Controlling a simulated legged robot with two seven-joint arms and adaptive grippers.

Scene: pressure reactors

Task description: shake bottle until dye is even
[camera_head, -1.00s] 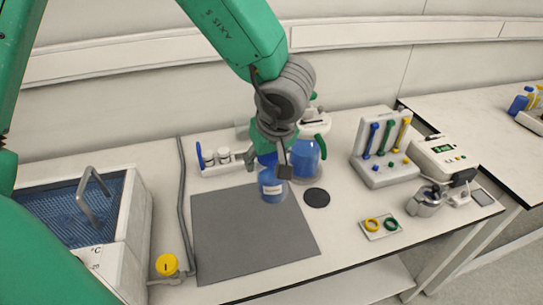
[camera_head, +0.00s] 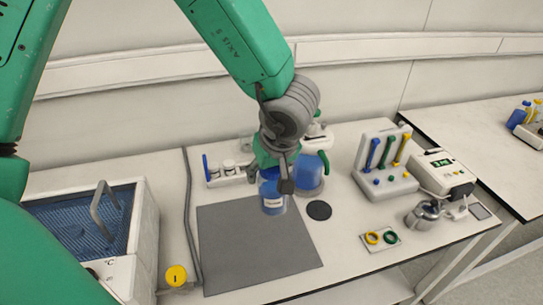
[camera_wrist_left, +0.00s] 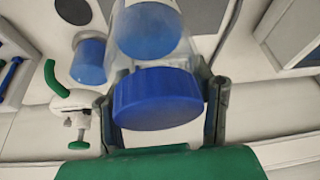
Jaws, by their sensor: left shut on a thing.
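The bottle (camera_head: 272,202) is clear with a white label, blue contents and a blue cap. My left gripper (camera_head: 276,176) is shut on it near the cap and holds it roughly upright at the back edge of the grey mat (camera_head: 255,250). I cannot tell whether its base touches the mat. In the left wrist view the blue cap (camera_wrist_left: 157,98) sits between the fingers of the left gripper (camera_wrist_left: 162,105), with the clear body beyond it. The evenness of the dye is hard to judge. My right gripper is not in view.
A blue-filled vessel with a green handle (camera_head: 310,172) stands just right of the gripper. A black disc (camera_head: 319,210) lies in front of it. A rack with coloured handles (camera_head: 385,165) stands further right. A water bath (camera_head: 85,235) and a hose (camera_head: 190,220) are at left.

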